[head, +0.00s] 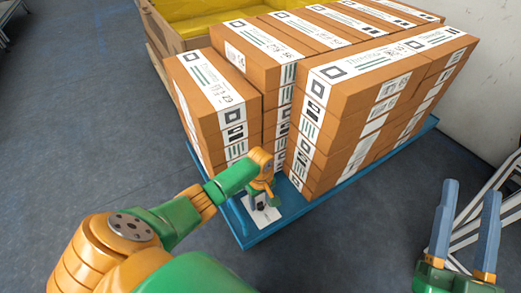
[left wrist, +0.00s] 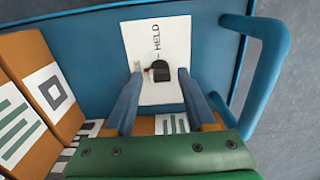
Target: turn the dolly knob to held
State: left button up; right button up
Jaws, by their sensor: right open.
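The dolly knob is small and black (left wrist: 159,71), on a white plate (left wrist: 176,28) at the corner of the blue dolly. In the left wrist view a red mark shows at its left edge, and the word HELD stands above it. In the head view the plate (head: 272,215) is partly hidden by my left gripper (head: 262,200). That gripper is over the plate, its fingers apart on either side of the knob; I cannot tell if they touch it. My right gripper (head: 471,187) is open and empty at the right, over the floor.
The blue dolly (head: 262,235) carries tall stacks of brown boxes (head: 345,90) with white labels, close behind my left gripper. A blue handle (left wrist: 272,75) stands at the dolly's edge. A crate with yellow lining (head: 165,35) is at the back.

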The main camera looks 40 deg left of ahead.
pick_arm(q)
grip_shut()
